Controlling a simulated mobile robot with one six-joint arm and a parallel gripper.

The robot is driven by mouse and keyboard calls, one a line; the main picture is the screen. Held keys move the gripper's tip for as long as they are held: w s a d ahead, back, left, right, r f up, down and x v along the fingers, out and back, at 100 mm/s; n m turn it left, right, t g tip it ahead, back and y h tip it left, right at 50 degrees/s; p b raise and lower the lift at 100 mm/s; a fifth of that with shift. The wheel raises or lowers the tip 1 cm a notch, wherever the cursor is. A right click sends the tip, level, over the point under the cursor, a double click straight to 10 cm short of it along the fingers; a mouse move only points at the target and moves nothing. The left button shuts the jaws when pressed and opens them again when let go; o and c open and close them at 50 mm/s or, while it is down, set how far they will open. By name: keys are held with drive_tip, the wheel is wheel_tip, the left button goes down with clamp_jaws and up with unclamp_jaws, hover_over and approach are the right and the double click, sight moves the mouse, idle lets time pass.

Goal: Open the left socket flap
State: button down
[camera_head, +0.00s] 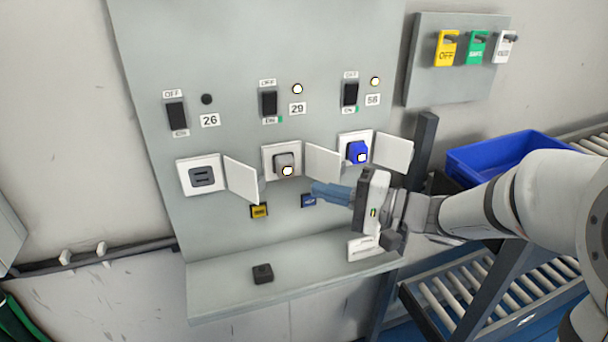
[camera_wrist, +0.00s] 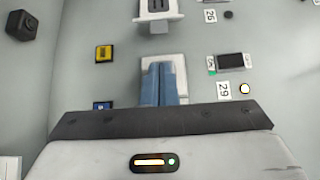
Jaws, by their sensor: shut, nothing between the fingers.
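The left socket (camera_head: 201,177), under the label 26, is a white plate with a dark empty outlet. Its white flap (camera_head: 241,180) stands open, hinged at the plate's right side. In the wrist view the socket (camera_wrist: 158,7) is at the top edge, with the flap (camera_wrist: 159,27) jutting out below it. My gripper (camera_head: 318,191) is in front of the panel, right of and slightly below that flap and apart from it. In the wrist view its blue fingers (camera_wrist: 160,66) are together and empty, in front of a white plate or flap that they partly cover.
The middle socket holds a grey plug (camera_head: 284,162) and the right one a blue plug (camera_head: 356,151); their flaps (camera_head: 322,162) (camera_head: 393,151) also stand open. A black block (camera_head: 263,273) lies on the shelf (camera_head: 225,285) below. A blue bin (camera_head: 505,152) is at right.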

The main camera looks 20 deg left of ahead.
drive_tip(key=b, duration=0.1)
approach(245, 178)
drive_tip(key=w+a, duration=0.2)
drive_tip(key=w+a+f, duration=0.1)
drive_tip(key=w+a, duration=0.1)
drive_tip(key=shift+f, duration=0.25)
